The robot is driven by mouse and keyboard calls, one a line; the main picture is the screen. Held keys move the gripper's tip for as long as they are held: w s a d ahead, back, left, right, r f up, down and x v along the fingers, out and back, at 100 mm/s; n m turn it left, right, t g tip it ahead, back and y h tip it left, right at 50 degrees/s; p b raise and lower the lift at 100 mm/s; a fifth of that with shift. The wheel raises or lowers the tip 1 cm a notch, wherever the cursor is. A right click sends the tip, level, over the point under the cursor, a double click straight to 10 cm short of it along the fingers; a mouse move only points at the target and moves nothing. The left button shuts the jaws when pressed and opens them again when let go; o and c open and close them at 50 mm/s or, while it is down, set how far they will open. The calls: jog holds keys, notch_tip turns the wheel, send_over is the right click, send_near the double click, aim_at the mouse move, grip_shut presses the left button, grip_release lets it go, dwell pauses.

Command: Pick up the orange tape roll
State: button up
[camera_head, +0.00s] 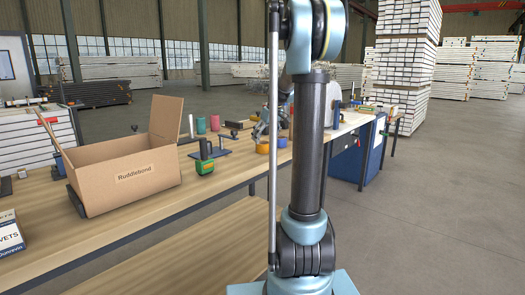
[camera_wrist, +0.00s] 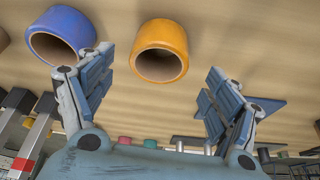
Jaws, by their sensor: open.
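The orange tape roll (camera_wrist: 160,35) lies at the top middle of the wrist view, its round opening facing the camera. In the head view the orange tape roll (camera_head: 262,149) sits on the wooden workbench, partly hidden by my arm. My gripper (camera_wrist: 158,66) is open, its two fingers spread wide to either side of the roll's line. Nothing is between the fingers, and the roll appears to be beyond the tips. In the head view my gripper (camera_head: 265,126) is small and close above the roll.
A blue tape roll (camera_wrist: 62,32) lies left of the orange one, close to the left finger.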

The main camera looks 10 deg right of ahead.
aim_at(263, 143)
jog(key=shift+x, duration=2.2)
jog(key=shift+w+r, duration=0.1)
jog(key=c, duration=1.1)
